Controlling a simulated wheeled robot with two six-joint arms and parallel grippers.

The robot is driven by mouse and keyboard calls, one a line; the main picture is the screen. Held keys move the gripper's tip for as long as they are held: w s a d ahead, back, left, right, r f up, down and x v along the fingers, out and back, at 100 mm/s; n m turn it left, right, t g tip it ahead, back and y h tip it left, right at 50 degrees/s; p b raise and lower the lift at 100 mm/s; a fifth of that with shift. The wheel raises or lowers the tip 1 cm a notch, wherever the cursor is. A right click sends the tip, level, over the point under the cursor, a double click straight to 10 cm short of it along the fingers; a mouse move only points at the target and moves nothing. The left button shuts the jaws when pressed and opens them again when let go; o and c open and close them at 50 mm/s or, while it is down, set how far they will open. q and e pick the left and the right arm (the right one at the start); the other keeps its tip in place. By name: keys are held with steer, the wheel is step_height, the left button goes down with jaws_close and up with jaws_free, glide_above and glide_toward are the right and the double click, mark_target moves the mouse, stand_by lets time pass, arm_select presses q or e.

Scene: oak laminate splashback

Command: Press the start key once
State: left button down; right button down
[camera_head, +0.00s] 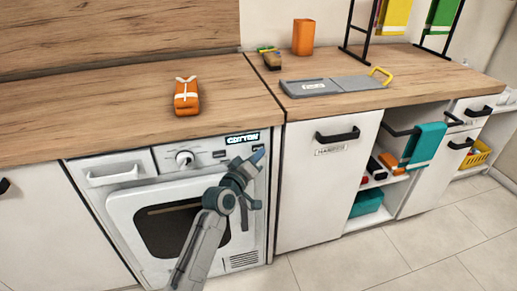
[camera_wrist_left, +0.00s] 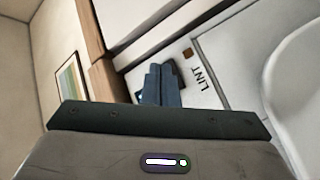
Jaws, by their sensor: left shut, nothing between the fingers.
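The white dryer (camera_head: 130,200) stands under the counter in the head view. Its panel carries a round knob (camera_head: 184,159), a lit display (camera_head: 242,138) reading COTTON and a small dark key (camera_head: 219,154). My left gripper (camera_head: 256,157) is at the panel's right end, below the display, its fingers together and empty. In the left wrist view the closed blue-grey fingers (camera_wrist_left: 161,85) point at the panel, over a dark patch partly hidden behind them. I cannot tell whether that patch is the start key, or whether the fingertips touch it. My right gripper is not in view.
A LINT label (camera_wrist_left: 205,78) and a small brown square (camera_wrist_left: 188,53) lie beside the fingers. On the counter are an orange bundle (camera_head: 186,98), an orange box (camera_head: 303,37) and a grey board (camera_head: 330,85). A cupboard door with a black handle (camera_head: 338,135) adjoins the dryer.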

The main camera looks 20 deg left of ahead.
arm_select(q)
steer(key=shift+w+a, duration=0.15)
steer(key=shift+w, duration=0.15)
stand_by(0.5)
stand_by(0.4)
steer(key=shift+s+d, duration=0.4)
steer(key=shift+s, duration=0.25)
steer(key=shift+s+d+p, duration=0.1)
steer(key=shift+p, duration=0.2)
steer(key=s+d, duration=0.1)
steer(key=s, duration=0.1)
steer(key=s+d+p, duration=0.1)
steer(key=s, duration=0.1)
steer(key=shift+d, duration=0.35)
